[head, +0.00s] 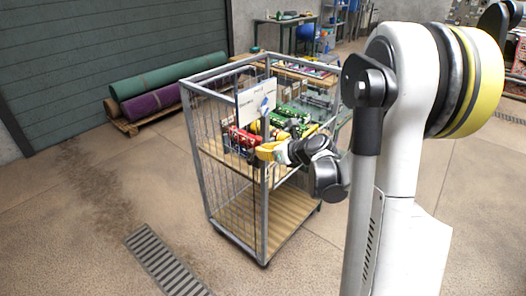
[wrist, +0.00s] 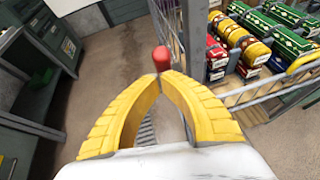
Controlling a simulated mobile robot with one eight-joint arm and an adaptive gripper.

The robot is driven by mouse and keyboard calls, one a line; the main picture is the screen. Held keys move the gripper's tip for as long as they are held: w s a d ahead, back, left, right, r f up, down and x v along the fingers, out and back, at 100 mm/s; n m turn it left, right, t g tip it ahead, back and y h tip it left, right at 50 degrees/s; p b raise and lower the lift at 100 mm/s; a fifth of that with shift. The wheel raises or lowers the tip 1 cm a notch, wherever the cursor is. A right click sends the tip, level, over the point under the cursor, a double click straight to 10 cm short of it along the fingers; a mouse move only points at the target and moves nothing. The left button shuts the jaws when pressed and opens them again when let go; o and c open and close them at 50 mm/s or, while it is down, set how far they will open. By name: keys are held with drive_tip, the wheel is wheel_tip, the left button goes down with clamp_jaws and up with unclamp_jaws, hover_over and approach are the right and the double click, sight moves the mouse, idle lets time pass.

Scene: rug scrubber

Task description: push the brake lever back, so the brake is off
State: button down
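A red knob (wrist: 162,58), seemingly the tip of the brake lever, shows in the wrist view beside a grey post of the cart. The rest of the lever is hidden behind my fingers. My gripper (wrist: 165,76) has its two yellow fingers arched together, with their tips meeting just below the knob in the picture. I cannot tell whether they touch it. In the head view my gripper (head: 262,152) is at the near corner of the wire cage cart (head: 265,205), at the height of its middle shelf. The lever cannot be made out there.
The cart carries red and green goods (head: 284,118) and a white sign (head: 256,103). Rolled rugs (head: 165,95) lie on a pallet at the left. A floor grate (head: 166,262) lies at the front. The floor left of the cart is clear.

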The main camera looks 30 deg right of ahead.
sight(256, 142)
drive_tip(key=shift+w+a+r+g+p, duration=0.15)
drive_tip(key=shift+w+r+g+p, duration=0.15)
drive_tip(key=shift+g+p, duration=0.15)
drive_tip(key=shift+w+r+p, duration=0.15)
drive_tip(key=shift+w+p, duration=0.1)
drive_tip(key=shift+p, duration=0.1)
drive_tip(key=shift+w+a+r+g+h, duration=0.1)
drive_tip(key=shift+w+g+h, duration=0.05)
drive_tip(key=shift+g+h, duration=0.15)
drive_tip(key=shift+w+a+r+p, duration=0.25)
drive_tip(key=shift+w+r+p, duration=0.1)
drive_tip(key=shift+w+p, duration=0.3)
drive_tip(key=w+a, duration=0.2)
drive_tip(key=w, duration=0.3)
drive_tip(key=shift+w+r, duration=0.15)
drive_tip(key=shift+w, duration=0.2)
